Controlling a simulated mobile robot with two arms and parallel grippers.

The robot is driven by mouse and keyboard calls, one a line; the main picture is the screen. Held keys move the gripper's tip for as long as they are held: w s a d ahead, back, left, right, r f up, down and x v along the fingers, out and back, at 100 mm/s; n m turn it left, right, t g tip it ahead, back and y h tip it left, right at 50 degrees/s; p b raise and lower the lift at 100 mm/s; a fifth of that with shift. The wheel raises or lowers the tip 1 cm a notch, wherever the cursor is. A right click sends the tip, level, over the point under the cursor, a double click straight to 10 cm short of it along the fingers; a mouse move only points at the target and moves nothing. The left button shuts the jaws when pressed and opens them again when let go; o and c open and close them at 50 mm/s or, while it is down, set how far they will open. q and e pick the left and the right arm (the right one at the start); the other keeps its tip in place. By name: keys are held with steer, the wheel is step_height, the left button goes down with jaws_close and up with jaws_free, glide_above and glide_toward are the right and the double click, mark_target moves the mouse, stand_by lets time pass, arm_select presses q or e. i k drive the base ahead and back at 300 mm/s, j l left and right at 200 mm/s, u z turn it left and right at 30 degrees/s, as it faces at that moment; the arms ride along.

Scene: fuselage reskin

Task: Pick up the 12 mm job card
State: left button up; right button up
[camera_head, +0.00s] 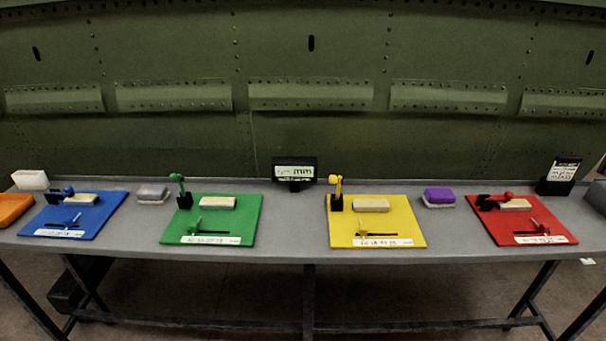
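A black stand with a white card (294,172) is at the back middle of the grey bench; its print is too blurred to read surely. A second white card (564,171) with small dark lines leans in a black holder at the bench's right end. I cannot tell which of them, if either, is the 12 mm job card. Neither of my grippers shows in the head view.
Blue (92,222), green (248,228), yellow (340,232) and red (560,235) boards with clamps and pale blocks lie on the bench (293,225). A grey block (152,192) and purple block (439,195) sit between boards. A green riveted wall (310,140) stands behind.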

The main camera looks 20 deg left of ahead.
mark_target(563, 168)
steer(key=i+l+z, duration=0.1)
steer(key=i, duration=0.4)
steer(key=i+l+z, duration=0.1)
steer(key=i, duration=0.4)
